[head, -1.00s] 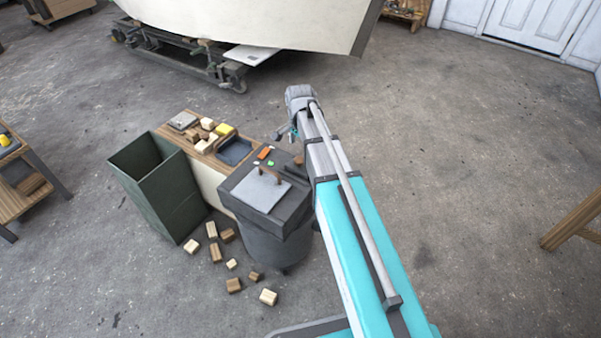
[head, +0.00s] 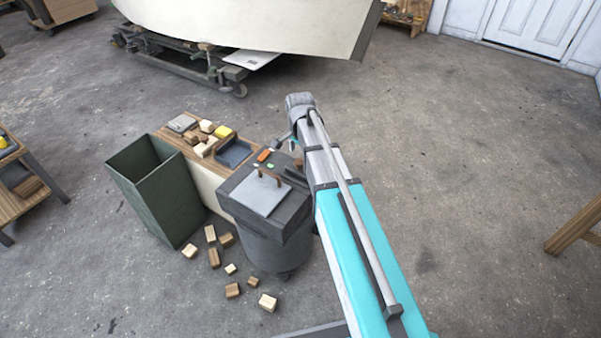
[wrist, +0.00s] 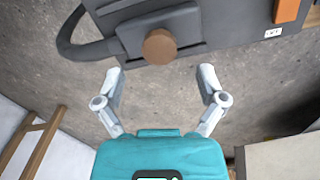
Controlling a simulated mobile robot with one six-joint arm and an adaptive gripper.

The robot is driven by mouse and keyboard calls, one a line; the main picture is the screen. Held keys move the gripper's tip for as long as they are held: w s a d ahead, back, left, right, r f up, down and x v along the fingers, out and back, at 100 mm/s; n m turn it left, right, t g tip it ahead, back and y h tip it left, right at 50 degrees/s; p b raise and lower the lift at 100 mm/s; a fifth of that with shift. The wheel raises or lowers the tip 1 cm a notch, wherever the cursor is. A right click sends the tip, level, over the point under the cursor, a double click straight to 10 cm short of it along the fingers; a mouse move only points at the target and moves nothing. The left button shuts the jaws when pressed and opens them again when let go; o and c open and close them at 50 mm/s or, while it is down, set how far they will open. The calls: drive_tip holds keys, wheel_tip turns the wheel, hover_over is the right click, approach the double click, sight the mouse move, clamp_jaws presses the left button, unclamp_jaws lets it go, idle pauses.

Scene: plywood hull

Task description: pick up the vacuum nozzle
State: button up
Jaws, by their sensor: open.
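A dark grey shop vacuum (head: 275,240) stands on the floor in the head view, with a flat top. A dark grey block with a round brown knob (wrist: 160,46) shows at its side in the wrist view, with a curved grey hose (wrist: 75,40) at its left. This block looks like the nozzle, but I cannot be sure. My gripper (wrist: 161,76) is open and empty. Its fingers point toward the block, with the knob between and just beyond the fingertips; I see no contact. In the head view my gripper (head: 288,141) is small and partly hidden by my arm.
A green bin (head: 155,195) and a wooden bench (head: 190,145) with blocks and a tray stand left of the vacuum. Several wood blocks (head: 214,257) lie on the floor. A white hull (head: 250,25) on a cradle is behind. The floor to the right is mostly clear.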

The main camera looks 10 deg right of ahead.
sight(300, 161)
drive_tip(key=shift+f+b, duration=1.85)
drive_tip(key=shift+f, duration=0.25)
drive_tip(key=shift+s, duration=0.1)
clamp_jaws()
